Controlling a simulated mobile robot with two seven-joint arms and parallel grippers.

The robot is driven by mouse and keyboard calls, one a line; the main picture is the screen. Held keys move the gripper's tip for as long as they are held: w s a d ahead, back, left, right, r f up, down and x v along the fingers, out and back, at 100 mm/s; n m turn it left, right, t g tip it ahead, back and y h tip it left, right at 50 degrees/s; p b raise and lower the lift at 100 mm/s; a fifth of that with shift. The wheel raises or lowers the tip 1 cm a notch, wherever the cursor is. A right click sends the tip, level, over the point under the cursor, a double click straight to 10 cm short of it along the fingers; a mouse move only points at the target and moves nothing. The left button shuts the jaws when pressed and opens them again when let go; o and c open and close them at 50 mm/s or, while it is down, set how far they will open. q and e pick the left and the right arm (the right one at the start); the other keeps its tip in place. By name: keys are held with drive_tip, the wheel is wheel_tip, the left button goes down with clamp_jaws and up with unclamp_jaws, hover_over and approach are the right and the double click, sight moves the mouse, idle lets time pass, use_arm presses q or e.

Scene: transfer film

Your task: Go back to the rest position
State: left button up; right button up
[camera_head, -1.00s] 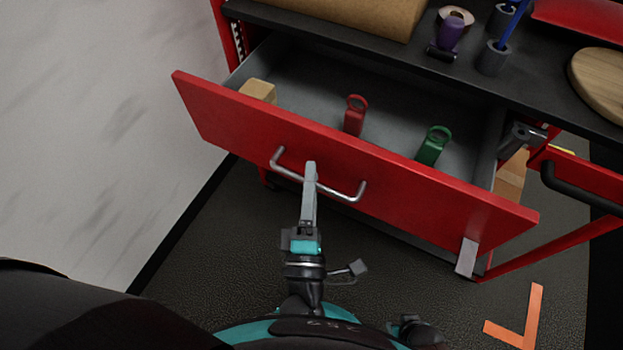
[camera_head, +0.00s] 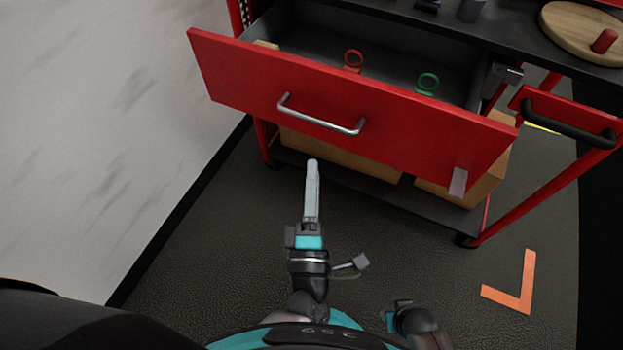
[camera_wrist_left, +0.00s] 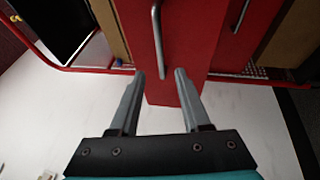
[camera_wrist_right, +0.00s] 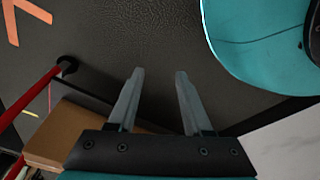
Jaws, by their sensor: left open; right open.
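My left gripper (camera_head: 312,165) is in front of the red drawer's handle (camera_head: 320,118), apart from it and empty. In the left wrist view its two fingers (camera_wrist_left: 158,75) are spread, with the drawer handle (camera_wrist_left: 158,35) beyond them. The red drawer (camera_head: 350,100) of the cart stands pulled open. My right gripper shows in the right wrist view (camera_wrist_right: 160,75) with its fingers apart and nothing between them. In the head view only part of the right arm shows at the bottom, and its fingertips are not clear.
The drawer holds a red item (camera_head: 352,60) and a green item (camera_head: 428,83). Cardboard boxes (camera_head: 340,152) sit on the cart's lower shelf. A round wooden board (camera_head: 575,30) is on top. A white wall (camera_head: 90,120) stands left. Dark floor around an orange corner mark (camera_head: 523,290) is clear.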

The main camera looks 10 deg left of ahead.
idle(0.6)
use_arm(q)
drive_tip(key=s+a+f+m+g+h+p, duration=0.2)
drive_tip(key=s+a+f+m+g, duration=0.15)
drive_tip(key=f+m, duration=0.65)
drive_tip(key=s+a+f+m+g+h+p, duration=0.1)
drive_tip(key=s+a+f+m+g+h, duration=0.3)
drive_tip(key=f, duration=0.9)
drive_tip(key=s+a+f+m+g+y+p, duration=0.1)
drive_tip(key=s+a+f+m+g, duration=0.3)
drive_tip(key=s, duration=0.4)
drive_tip(key=s+a+f+m+g+y, duration=0.4)
drive_tip(key=s+a+f+g, duration=0.2)
drive_tip(key=s+a+f, duration=0.2)
drive_tip(key=shift+a+f+p, duration=0.15)
drive_tip(key=shift+p, duration=0.2)
use_arm(e)
drive_tip(key=s+d+f, duration=0.2)
drive_tip(key=s+d, duration=0.2)
drive_tip(key=s, duration=0.3)
drive_tip(key=shift+s+d+f, duration=0.15)
drive_tip(key=shift+s+d, duration=0.05)
drive_tip(key=shift+d, duration=0.2)
